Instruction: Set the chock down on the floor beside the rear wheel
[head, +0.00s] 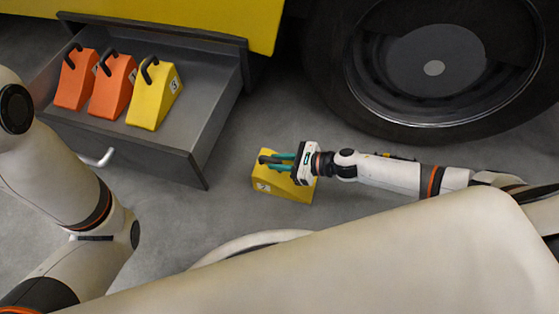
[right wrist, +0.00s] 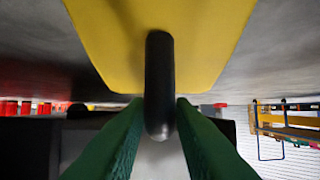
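The yellow chock (head: 284,186), marked with a number on its end, is by the floor in front of the drawer, left of the big black wheel (head: 435,62). A floor gap separates it from the tyre. My right gripper (head: 275,163) has its green fingers on either side of the chock's black handle. In the right wrist view the fingers (right wrist: 160,118) close against the handle (right wrist: 159,75), below the yellow body (right wrist: 110,45). I cannot tell whether the chock touches the floor. My left arm shows at the left, but its gripper is out of view.
An open grey drawer (head: 203,125) under the yellow vehicle body (head: 215,18) holds two orange chocks (head: 75,82) (head: 112,88) and another yellow chock (head: 153,97). Bare floor (head: 265,110) lies between drawer and wheel.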

